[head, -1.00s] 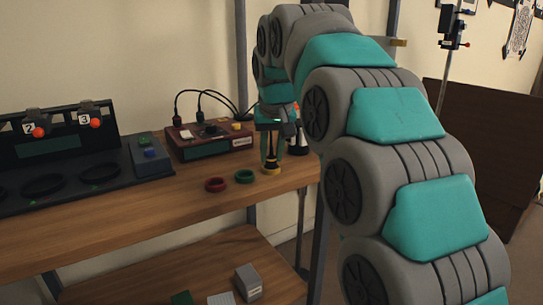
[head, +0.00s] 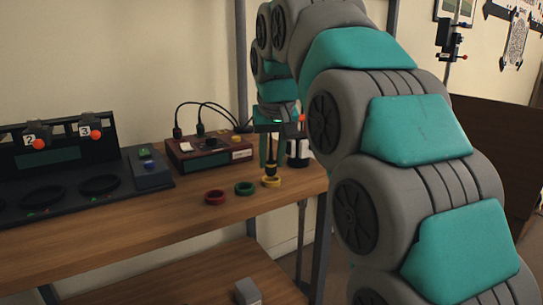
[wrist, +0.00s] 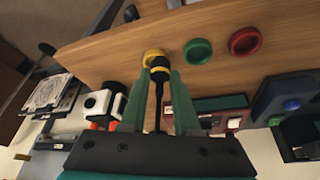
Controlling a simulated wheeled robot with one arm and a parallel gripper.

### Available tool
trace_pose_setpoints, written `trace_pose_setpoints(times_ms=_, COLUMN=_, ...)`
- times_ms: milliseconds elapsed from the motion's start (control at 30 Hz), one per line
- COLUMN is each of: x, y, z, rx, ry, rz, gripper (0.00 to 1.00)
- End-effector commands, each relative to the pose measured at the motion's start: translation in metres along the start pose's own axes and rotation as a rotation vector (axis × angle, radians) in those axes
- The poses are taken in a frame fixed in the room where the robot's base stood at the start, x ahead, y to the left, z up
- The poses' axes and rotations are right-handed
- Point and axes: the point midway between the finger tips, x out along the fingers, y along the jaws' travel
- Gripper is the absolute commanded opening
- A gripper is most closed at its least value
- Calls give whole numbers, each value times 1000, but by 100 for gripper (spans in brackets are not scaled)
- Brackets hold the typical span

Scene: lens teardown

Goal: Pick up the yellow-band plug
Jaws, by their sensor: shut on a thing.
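The yellow-band plug (wrist: 159,72) is a slim black piece with a yellow band. In the wrist view it lies between the two green fingers of my gripper (wrist: 158,78), which is shut on it. A cable runs from it back toward the palm. The plug also shows in the head view (head: 271,169), upright below my gripper (head: 270,152). A yellow ring (wrist: 153,54) is just beyond the plug's tip, on the wooden shelf (head: 170,217); it also shows in the head view (head: 273,182). I cannot tell whether the plug touches the ring.
A green ring (head: 244,188) and a red ring (head: 215,197) lie left of the yellow one. A brown box with cables (head: 210,150) stands behind them. A dark tray with round recesses (head: 60,198) is at left. A black-and-white object (head: 298,153) stands close right of my gripper.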

Motion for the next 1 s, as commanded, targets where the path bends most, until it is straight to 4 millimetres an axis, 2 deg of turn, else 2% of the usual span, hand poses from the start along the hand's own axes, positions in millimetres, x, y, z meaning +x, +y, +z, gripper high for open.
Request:
trace_pose_setpoints(times_ms=400, x=-35, y=-13, z=66, rx=0, ry=0, rz=2, gripper=0)
trace_pose_setpoints(times_ms=600, x=-48, y=-19, z=94, rx=-1, ry=-2, rz=1, gripper=0)
trace_pose_setpoints(times_ms=800, x=-56, y=-22, z=107, rx=-2, ry=-2, rz=2, gripper=0)
trace_pose_setpoints(times_ms=1000, x=-58, y=-23, z=111, rx=-1, ry=-3, rz=1, gripper=0)
